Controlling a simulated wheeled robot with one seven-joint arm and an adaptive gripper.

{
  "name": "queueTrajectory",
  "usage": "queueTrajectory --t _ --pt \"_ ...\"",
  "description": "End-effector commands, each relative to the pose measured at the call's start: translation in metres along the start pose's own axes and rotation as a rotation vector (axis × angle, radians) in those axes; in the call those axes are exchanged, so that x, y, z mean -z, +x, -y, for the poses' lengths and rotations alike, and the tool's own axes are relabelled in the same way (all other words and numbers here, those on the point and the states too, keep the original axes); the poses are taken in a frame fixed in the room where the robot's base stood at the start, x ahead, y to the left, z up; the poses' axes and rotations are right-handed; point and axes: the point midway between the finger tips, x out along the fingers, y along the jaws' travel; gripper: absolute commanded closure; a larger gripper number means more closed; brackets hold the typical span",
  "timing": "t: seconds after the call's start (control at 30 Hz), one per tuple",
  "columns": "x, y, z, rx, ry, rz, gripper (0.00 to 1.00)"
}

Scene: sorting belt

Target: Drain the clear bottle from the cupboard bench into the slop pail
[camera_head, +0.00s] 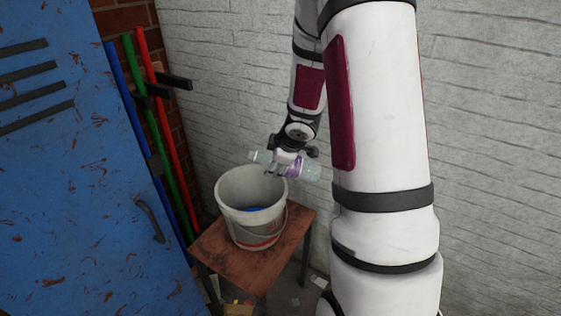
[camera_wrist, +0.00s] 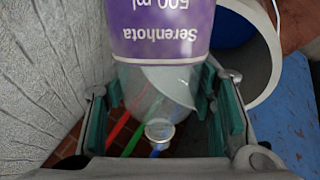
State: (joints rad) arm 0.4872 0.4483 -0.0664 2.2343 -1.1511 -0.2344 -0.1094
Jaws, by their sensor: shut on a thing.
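My gripper (camera_head: 290,165) is shut on a clear bottle (camera_head: 310,168) with a purple label, held above the far right rim of the pail. The bottle lies close to level in the head view, its narrow end to the left. In the wrist view the bottle (camera_wrist: 160,30) sits between both finger pads, its label upside down. A pale shape shows inside its clear part; I cannot tell if it is liquid. The pail (camera_head: 240,222), whitish with a wire handle, stands upright on a small wooden table and has something blue inside. No stream shows.
The small wooden table (camera_head: 218,254) stands beside a blue metal locker (camera_head: 80,190). Blue, green and red poles (camera_head: 168,140) lean at the brick wall behind. A white wall (camera_head: 215,90) is close behind my arm. Small litter lies on the floor below.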

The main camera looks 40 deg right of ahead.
Motion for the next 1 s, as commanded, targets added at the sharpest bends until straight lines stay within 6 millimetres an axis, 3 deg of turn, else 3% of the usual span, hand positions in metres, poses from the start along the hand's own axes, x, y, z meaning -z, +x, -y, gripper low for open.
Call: queueTrajectory --t 0.03,0.43,0.7,1.0 --pt "-0.001 -0.01 -0.003 0.0 0.023 -0.035 1.0" --pt "0.031 -0.032 -0.016 0.005 0.248 -0.441 1.0" --pt "0.057 -0.039 -0.021 0.005 0.408 -0.735 1.0" --pt "0.082 -0.027 -0.015 0.006 0.557 -1.015 1.0"
